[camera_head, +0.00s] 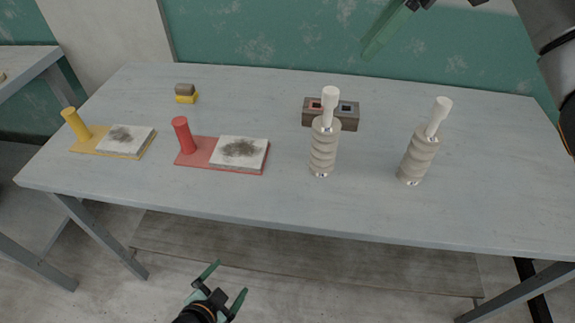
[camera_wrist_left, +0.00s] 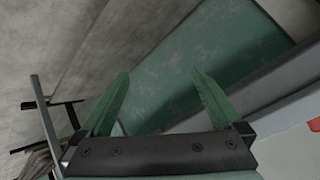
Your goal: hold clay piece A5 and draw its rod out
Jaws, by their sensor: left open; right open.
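Two ridged beige clay pieces stand on the grey table: one near the middle (camera_head: 323,152) and one to its right (camera_head: 417,160). A white rod with a thick head sticks out of the top of each, the middle rod (camera_head: 329,103) and the right rod (camera_head: 439,116). I see no readable label, so I cannot tell which is A5. My left gripper (camera_head: 228,278) is open and empty in front of the table's front edge, away from both pieces; its green fingers also show in the left wrist view (camera_wrist_left: 160,76). My right gripper (camera_head: 405,18) is open at the top edge, partly cut off, beyond the pieces.
A dark block with two square openings (camera_head: 349,122) stands behind the middle piece. Red (camera_head: 197,159) and yellow (camera_head: 84,147) boards with posts and smudged white pads lie left. A small yellow-and-brown block (camera_head: 186,95) sits behind them. The table's front right (camera_head: 500,215) is clear.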

